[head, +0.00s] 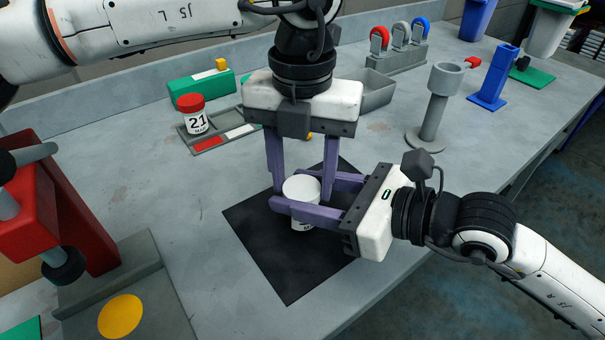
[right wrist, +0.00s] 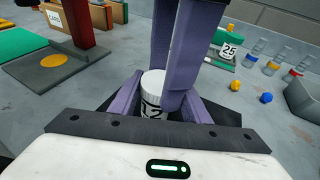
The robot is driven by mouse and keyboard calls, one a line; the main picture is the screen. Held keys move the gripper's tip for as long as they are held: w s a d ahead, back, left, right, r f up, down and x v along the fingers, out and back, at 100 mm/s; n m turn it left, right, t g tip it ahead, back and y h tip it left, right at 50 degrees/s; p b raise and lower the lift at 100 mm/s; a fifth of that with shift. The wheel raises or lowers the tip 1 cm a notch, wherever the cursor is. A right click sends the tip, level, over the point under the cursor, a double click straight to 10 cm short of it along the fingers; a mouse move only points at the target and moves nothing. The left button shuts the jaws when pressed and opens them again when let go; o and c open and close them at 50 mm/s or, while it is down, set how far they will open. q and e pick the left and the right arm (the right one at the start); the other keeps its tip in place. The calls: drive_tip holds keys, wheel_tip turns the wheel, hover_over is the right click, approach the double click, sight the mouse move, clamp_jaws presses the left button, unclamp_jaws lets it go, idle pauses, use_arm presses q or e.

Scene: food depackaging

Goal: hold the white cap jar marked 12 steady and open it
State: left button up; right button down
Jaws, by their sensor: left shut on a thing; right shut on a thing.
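The white cap jar (head: 301,187) stands upright on the black mat (head: 284,277); its white lid faces up. In the right wrist view the jar (right wrist: 152,104) shows part of a dark number on its label. My left gripper (head: 302,193) reaches down from above, one finger on each side of the jar, shut on it at the lid. My right gripper (head: 291,191) comes in level from the right, shut on the jar with a finger on each side. The fingers hide part of the jar, so the exact contact spots are unclear.
A grey post with a cup top (head: 436,105) stands at the right. A red press-like fixture (head: 60,215) stands at the left. The mat's front part is bare.

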use_arm(q)
drive_tip(key=o, duration=1.2)
drive_tip(key=shift+s, duration=0.1)
drive_tip(key=shift+c, duration=0.2)
use_arm(e)
drive_tip(key=shift+w+d, duration=0.1)
drive_tip(key=shift+w, duration=0.05)
use_arm(q)
drive_tip(key=shift+r, duration=0.1)
